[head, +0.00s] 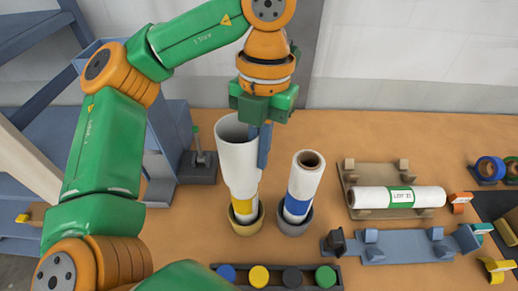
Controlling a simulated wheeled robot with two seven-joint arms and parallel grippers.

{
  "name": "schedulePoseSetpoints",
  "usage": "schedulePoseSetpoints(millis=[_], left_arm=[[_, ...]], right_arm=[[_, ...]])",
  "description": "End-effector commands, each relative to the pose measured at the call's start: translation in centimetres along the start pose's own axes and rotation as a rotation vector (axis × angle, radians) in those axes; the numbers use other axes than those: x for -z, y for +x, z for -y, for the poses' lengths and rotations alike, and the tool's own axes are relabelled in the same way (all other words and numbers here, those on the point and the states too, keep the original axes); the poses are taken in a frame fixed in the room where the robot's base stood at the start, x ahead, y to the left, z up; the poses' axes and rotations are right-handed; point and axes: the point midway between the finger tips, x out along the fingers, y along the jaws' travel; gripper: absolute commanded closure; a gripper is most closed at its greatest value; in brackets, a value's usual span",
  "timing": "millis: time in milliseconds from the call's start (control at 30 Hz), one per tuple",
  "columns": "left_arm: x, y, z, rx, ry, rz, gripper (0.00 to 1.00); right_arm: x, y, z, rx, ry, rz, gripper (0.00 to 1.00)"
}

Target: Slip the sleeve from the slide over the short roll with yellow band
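The sleeve (236,158) is a wide white tube, open at the top, standing nearly upright in mid-air. My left gripper (265,145) is at its upper right side, pointing down, and seems shut on its wall; one finger shows outside, the other is hidden. The short roll with the yellow band (244,205) stands in a round cup (246,226) directly below. Only its lower part shows under the sleeve's lower edge; whether the sleeve is around its top or just above it, I cannot tell. A blue-grey slide (172,125) stands at the left, partly behind my arm. My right gripper is not in view.
A blue-banded roll (303,185) stands in a cup (294,221) close to the right. A rack of coloured caps (290,282) lies in front. A roll labelled LOT (375,197) lies on a cradle, with a blue-grey empty cradle (400,247) nearer. Tape rolls (489,170) sit far right.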

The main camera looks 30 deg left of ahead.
Motion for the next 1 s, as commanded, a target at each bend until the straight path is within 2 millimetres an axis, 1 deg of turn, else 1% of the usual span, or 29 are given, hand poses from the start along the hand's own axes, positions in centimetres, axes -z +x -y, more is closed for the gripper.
schedulePoseSetpoints(millis=[100, 167, 200, 233, 267, 500, 567, 800, 900, 1000], left_arm=[[0.0, 0.0, 0.0, 0.0, 0.0, 0.0, 1.0], [0.0, 0.0, 0.0, 0.0, 0.0, 0.0, 0.83], [0.0, 0.0, 0.0, 0.0, 0.0, 0.0, 0.73], [0.0, 0.0, 0.0, 0.0, 0.0, 0.0, 0.65], [0.0, 0.0, 0.0, 0.0, 0.0, 0.0, 0.62], [0.0, 0.0, 0.0, 0.0, 0.0, 0.0, 0.62], [0.0, -0.5, 0.0, 0.0, 0.0, 0.001, 0.62], [0.0, -5.8, 0.0, 0.0, -0.003, 0.003, 0.62], [0.0, -7.0, 0.0, 0.0, -0.001, 0.002, 0.62], [0.0, -7.3, 0.0, 0.001, -0.001, 0.0, 0.62]], right_arm=[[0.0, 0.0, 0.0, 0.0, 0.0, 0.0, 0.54], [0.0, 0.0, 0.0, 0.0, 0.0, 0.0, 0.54], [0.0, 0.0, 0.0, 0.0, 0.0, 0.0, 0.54], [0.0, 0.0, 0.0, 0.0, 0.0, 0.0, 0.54], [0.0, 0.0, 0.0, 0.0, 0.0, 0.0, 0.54], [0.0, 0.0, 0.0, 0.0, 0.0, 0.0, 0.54], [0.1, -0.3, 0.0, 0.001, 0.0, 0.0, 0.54], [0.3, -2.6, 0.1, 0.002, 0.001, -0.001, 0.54], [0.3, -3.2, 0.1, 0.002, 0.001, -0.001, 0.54], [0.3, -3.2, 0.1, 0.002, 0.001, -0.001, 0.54]])
